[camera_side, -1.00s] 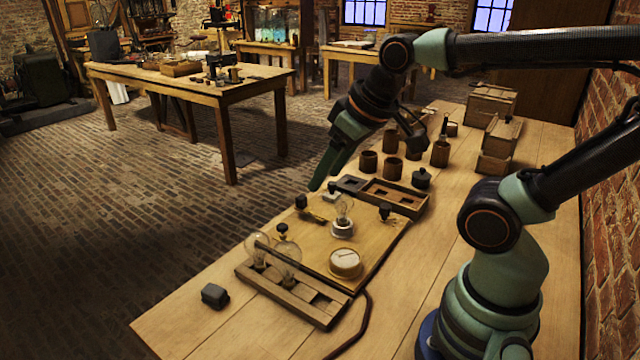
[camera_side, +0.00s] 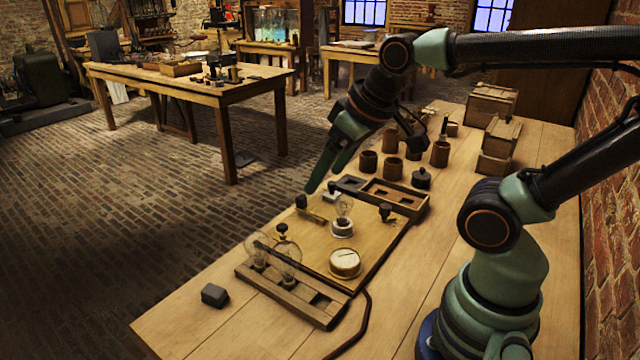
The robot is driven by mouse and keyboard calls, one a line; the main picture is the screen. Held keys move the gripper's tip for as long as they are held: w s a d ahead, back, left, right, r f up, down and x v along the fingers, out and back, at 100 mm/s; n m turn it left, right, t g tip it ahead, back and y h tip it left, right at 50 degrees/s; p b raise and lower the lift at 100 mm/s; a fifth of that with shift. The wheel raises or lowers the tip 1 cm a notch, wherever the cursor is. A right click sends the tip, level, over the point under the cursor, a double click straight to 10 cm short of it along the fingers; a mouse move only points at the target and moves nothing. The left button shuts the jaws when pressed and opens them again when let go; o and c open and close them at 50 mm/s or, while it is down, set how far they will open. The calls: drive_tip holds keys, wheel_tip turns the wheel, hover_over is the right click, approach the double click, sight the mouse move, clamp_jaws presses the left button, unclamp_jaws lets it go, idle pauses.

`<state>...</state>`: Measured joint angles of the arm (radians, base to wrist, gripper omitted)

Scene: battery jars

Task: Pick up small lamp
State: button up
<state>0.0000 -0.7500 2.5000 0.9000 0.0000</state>
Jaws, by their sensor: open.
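A small clear lamp (camera_side: 343,208) stands upright in a white round base on a wooden board (camera_side: 310,238). Two larger clear glass bulbs, one on the left (camera_side: 257,246) and one on the right (camera_side: 288,258), stand in a wooden rack (camera_side: 290,297) at the board's near edge. My gripper (camera_side: 312,188) points down and left above the board's far left corner. It is beyond the small lamp and apart from it, with nothing seen in it. The gap between its fingers is hard to make out from this side.
A round dial (camera_side: 345,263) and dark knobs (camera_side: 301,202) sit on the board. A compartmented wooden tray (camera_side: 400,197) lies behind it, with several brown pots (camera_side: 392,168) farther back. A dark block (camera_side: 214,295) lies at front left.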

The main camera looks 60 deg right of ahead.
idle(0.3)
drive_tip(key=m+g, duration=0.6)
drive_tip(key=m, duration=1)
hover_over(346, 196)
wheel_tip(346, 196, down, 3)
wheel_tip(346, 196, down, 6)
drive_tip(key=shift+f, duration=0.1)
drive_tip(key=shift+w+f, duration=0.15)
drive_tip(key=shift+f, duration=1.4)
drive_tip(key=shift+w+f, duration=0.1)
drive_tip(key=shift+f, duration=1.45)
clamp_jaws()
drive_tip(key=shift+r, duration=0.15)
